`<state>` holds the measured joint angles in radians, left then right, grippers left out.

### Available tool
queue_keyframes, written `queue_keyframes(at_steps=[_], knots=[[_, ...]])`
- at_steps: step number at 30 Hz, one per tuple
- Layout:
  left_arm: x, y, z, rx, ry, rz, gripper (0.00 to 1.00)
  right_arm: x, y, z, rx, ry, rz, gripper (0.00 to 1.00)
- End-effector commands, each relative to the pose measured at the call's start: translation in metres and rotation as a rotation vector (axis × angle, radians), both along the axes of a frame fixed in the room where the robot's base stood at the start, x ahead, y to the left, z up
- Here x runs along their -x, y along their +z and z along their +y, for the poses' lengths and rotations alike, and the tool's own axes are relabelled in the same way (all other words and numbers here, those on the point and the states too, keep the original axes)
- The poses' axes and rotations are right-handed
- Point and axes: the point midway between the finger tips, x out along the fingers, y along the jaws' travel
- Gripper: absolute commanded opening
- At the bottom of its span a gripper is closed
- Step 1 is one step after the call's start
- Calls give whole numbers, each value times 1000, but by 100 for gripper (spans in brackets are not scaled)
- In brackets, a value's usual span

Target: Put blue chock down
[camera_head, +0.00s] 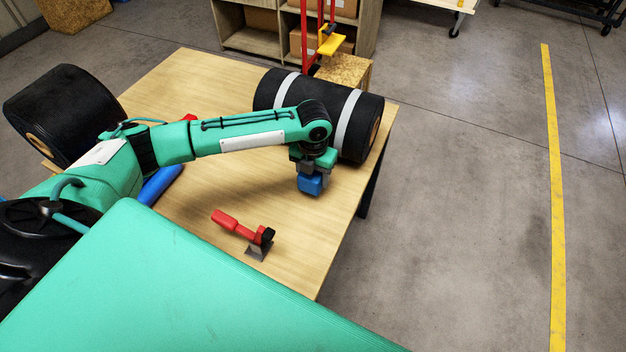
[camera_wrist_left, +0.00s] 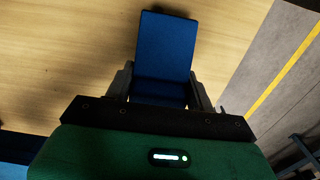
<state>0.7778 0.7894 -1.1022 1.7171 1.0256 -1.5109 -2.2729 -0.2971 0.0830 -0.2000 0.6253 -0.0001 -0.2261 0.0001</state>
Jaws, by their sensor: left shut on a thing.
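The blue chock (camera_head: 311,184) is a small blue block over the right part of the wooden table (camera_head: 217,90), in front of the black roll with white bands. My left gripper (camera_head: 309,170) points down and is shut on it. In the left wrist view, the blue chock (camera_wrist_left: 165,48) sits between the two dark fingers of the gripper (camera_wrist_left: 165,82), with wood behind it. I cannot tell whether its underside touches the table. My right gripper is not in view.
The black roll (camera_head: 318,110) lies right behind the gripper. A red-handled tool (camera_head: 240,229) lies nearer on the table. A blue cylinder (camera_head: 160,184) lies to the left, partly under my arm. Another black roll (camera_head: 62,112) is far left. Bare tabletop surrounds the tool.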

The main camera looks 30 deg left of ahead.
Motion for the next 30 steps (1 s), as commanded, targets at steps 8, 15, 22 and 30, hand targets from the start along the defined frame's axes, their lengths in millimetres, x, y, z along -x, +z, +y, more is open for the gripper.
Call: queue_keyframes(at_steps=[8, 15, 22, 30], knots=[[0, -30, 0, 0, 0, 0, 24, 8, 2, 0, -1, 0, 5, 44], [0, -32, 0, 0, 0, 0, 24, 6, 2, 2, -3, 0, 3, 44], [0, -33, 0, -1, 0, 1, 76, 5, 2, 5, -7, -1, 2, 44], [0, -29, 0, 0, 0, 0, 76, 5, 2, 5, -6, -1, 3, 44]])
